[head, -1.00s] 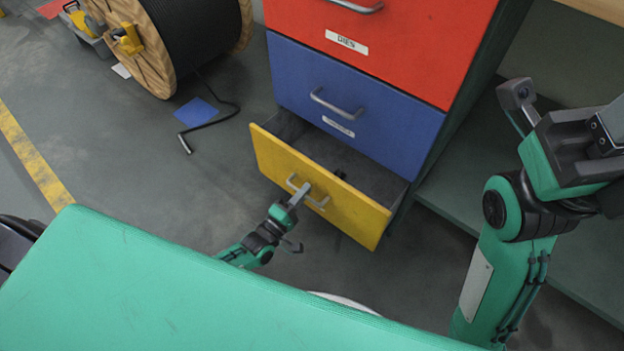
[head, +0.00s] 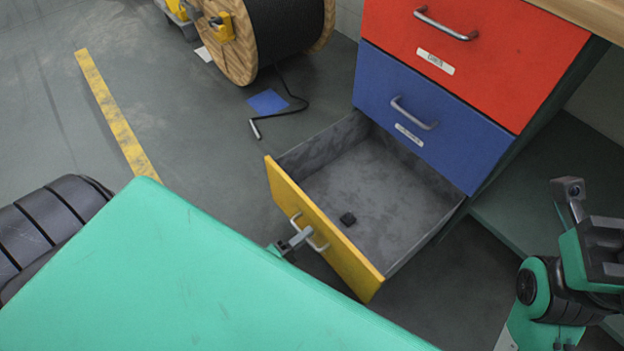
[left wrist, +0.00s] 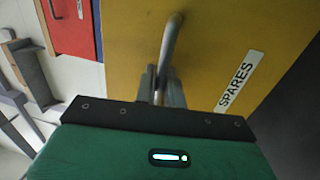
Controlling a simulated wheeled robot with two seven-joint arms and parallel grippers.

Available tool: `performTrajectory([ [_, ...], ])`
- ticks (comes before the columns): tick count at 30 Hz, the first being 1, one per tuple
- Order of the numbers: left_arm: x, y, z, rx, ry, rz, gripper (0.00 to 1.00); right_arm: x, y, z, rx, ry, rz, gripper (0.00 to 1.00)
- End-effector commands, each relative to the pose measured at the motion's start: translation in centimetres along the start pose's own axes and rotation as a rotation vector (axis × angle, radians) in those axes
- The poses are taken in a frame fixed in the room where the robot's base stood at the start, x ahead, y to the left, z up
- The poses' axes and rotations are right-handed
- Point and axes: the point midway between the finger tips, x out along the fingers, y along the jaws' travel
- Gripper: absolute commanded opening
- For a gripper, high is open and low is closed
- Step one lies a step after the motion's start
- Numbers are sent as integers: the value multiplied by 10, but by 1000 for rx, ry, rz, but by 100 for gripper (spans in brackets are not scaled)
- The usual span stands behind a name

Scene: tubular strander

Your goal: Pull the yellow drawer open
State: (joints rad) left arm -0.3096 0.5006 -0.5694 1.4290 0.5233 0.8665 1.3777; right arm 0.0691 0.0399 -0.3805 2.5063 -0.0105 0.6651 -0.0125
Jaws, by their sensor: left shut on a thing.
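The yellow drawer (head: 325,235) is the lowest of the cabinet and stands far out, with its grey inside (head: 385,185) in view. My left gripper (head: 297,239) is shut on the metal handle (head: 316,243) of this drawer. In the left wrist view, the gripper's fingers (left wrist: 161,88) close around the handle bar (left wrist: 170,45), beside a label reading SPARES (left wrist: 234,81). The right arm shows at the right edge of the head view, with its gripper (head: 568,190) away from the drawer; its jaw opening is unclear.
Above are a shut blue drawer (head: 425,125) and a shut red drawer (head: 480,50). A cable reel (head: 285,30) stands at the back, with a blue sheet (head: 268,102) and a bent black rod (head: 280,115) on the floor.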

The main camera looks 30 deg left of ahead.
Motion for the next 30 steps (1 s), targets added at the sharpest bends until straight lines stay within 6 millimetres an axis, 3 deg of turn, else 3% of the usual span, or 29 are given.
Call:
performTrajectory([
  [17,-8,0,-1,1,0,-3,0,-4,1,0,-4,-13,4,36],
  [18,-8,0,-1,1,0,-3,16,-4,1,0,-4,-13,4,36],
  [20,-8,0,0,1,0,-3,25,-3,1,0,-4,-12,3,36],
  [30,-7,5,0,0,0,0,25,2,1,0,-5,-2,-1,36],
])
